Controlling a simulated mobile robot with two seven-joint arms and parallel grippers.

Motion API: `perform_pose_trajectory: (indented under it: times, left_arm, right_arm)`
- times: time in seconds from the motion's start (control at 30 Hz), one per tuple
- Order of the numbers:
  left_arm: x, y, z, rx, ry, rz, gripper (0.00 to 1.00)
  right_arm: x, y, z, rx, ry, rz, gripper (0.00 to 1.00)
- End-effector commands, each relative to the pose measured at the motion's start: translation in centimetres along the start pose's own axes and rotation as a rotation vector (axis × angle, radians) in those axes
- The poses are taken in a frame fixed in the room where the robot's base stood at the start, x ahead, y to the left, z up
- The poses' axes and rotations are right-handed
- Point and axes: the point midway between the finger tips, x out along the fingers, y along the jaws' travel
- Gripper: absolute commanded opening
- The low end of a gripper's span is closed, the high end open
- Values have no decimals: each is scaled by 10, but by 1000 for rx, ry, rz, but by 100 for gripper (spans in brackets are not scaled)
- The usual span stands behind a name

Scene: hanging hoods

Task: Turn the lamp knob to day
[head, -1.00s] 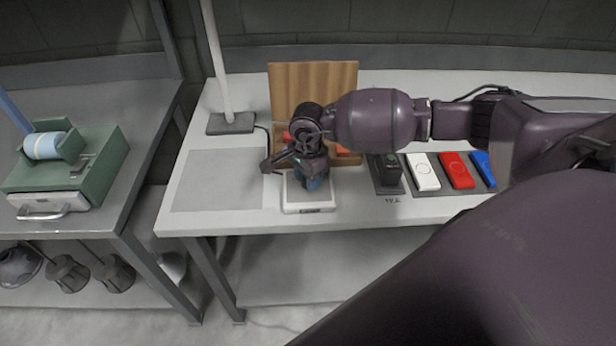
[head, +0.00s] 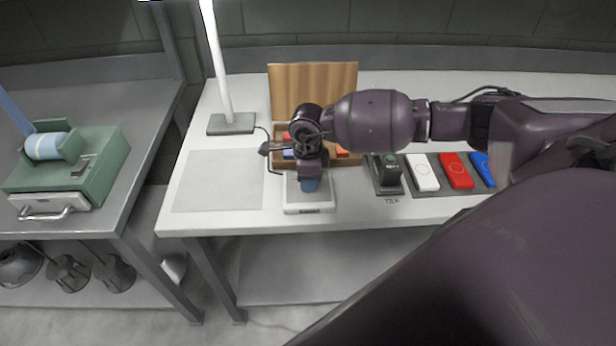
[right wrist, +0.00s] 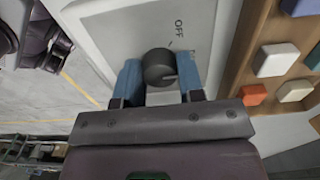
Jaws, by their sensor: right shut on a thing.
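The lamp knob (right wrist: 160,67) is a dark round knob on a white control box (right wrist: 112,35), which also shows on the table in the head view (head: 307,208). A light mark on the knob lies toward its right side in the right wrist view. An "OFF" label is printed above it; another label is partly hidden by a finger. My right gripper (right wrist: 160,76) is shut on the knob with its blue fingers on either side; in the head view it (head: 309,184) is above the box. The white lamp tube (head: 218,65) stands on a grey base. My left gripper is not recognisable.
An open wooden box (head: 312,88) with coloured blocks stands right behind the control box. A grey mat (head: 216,182) lies to the left. A dark device (head: 388,172) and white, red and blue cases stand right. A green machine (head: 95,165) is on the left table.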

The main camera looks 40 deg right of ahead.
Motion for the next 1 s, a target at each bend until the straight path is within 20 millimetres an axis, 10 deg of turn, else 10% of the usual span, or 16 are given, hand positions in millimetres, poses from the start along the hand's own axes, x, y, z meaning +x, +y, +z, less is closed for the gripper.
perform_pose_trajectory:
  times: [0.4, 0.43, 0.6, 1.0]
  left_arm:
    - [-2, 0, 4, -1, -7, -1, 40]
    - [-3, 0, 4, -1, -8, -1, 40]
    - [-3, 0, 5, -2, -9, -2, 40]
    - [-2, 0, 3, -1, -6, -1, 40]
  right_arm:
    - [0, 0, 0, 7, -1, -1, 12]
    - [-1, 0, 0, 7, -1, -1, 37]
    - [0, 0, 0, 6, 0, -1, 61]
    - [-8, -1, 0, 5, -2, -3, 61]
